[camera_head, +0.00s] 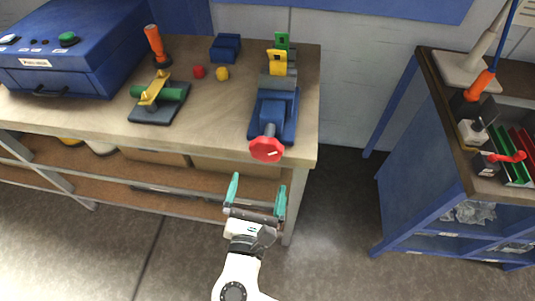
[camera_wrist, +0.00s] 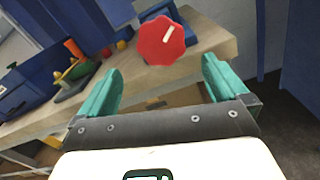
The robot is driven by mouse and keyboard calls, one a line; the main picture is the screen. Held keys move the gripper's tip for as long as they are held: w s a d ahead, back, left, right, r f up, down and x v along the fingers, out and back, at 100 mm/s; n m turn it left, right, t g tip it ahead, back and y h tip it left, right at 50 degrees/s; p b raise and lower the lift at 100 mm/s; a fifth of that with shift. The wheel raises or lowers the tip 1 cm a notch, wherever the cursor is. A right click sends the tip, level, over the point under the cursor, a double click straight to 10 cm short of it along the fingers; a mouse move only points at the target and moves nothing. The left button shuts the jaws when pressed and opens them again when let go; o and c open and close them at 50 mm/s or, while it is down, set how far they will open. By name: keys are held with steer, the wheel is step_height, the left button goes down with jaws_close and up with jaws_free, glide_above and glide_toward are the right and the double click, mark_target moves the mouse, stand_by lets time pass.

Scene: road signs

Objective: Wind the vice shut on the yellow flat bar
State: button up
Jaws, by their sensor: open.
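The blue vice (camera_head: 272,110) stands at the right end of the workbench, its screw pointing to the front edge. Its red knob (camera_head: 266,149), with a white mark, overhangs that edge; the knob also shows in the wrist view (camera_wrist: 163,41). The yellow flat bar (camera_head: 277,63), with a hole in it, stands upright at the vice's grey jaws, with a green piece (camera_head: 282,41) behind it. I cannot tell whether the jaws touch the bar. My gripper (camera_head: 260,190), with teal fingers, is open and empty in front of the bench, apart from the knob.
The workbench (camera_head: 225,117) also holds a blue box (camera_head: 75,45), an orange-handled tool (camera_head: 156,45), a green and yellow fixture (camera_head: 158,95), a small blue block and red and yellow pieces. A blue shelf unit (camera_head: 425,175) stands at the right. Floor between them is clear.

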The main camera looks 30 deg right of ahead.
mark_target(265, 155)
steer(key=p+x, duration=0.1)
steer(key=x, duration=0.9)
steer(key=shift+p, duration=0.3)
steer(key=c, duration=0.8)
